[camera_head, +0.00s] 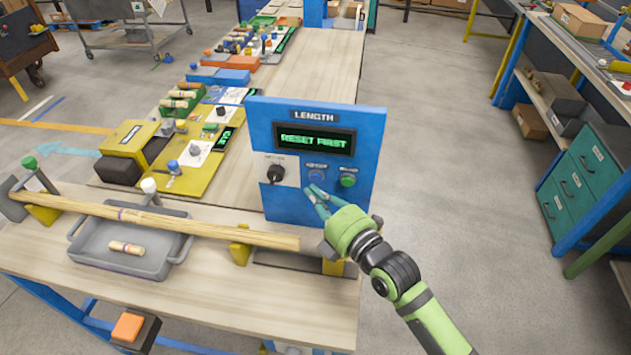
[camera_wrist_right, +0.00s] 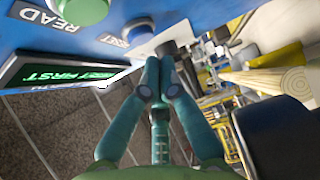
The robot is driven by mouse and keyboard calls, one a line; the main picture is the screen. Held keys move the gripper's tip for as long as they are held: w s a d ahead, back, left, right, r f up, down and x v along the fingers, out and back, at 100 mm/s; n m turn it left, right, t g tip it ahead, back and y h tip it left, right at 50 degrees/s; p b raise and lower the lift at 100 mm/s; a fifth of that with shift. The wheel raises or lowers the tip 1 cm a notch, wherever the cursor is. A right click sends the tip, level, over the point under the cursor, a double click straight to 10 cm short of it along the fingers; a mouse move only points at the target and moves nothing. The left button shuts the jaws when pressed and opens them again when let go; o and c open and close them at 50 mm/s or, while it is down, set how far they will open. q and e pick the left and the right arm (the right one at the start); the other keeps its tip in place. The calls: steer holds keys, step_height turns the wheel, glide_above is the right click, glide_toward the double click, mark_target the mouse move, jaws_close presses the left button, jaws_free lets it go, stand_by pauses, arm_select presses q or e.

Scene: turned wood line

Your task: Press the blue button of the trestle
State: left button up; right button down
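A blue panel (camera_head: 262,130) labelled LENGTH stands at the bench's right edge, with a display (camera_head: 315,140) reading RESET FIRST. On it are a blue button (camera_head: 316,175), a green button (camera_head: 348,180) and a black knob (camera_head: 275,174). In the right wrist view the blue button (camera_wrist_right: 137,30) sits beside the green button (camera_wrist_right: 84,9), which is labelled READ. My right gripper (camera_head: 313,192) is just below the blue button in the head view. Its fingertips (camera_wrist_right: 158,72) are together and empty, with a visible gap to the button in the wrist view. My left gripper is not in view.
A long wooden rod (camera_head: 170,222) lies on yellow supports (camera_head: 41,214), above a grey tray (camera_head: 88,241) holding a short wooden piece (camera_head: 127,248). An orange button box (camera_head: 128,327) is at the bench front. Clear floor lies right of the panel.

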steer(key=shift+w+d, duration=0.1)
steer(key=shift+w, duration=0.15)
stand_by(1.2)
steer(key=shift+w, duration=0.1)
steer(key=shift+w, duration=0.3)
steer(key=shift+w+d, duration=0.1)
steer(key=shift+w, duration=0.25)
stand_by(0.8)
steer(key=shift+s, duration=0.8)
steer(key=shift+p, duration=0.3)
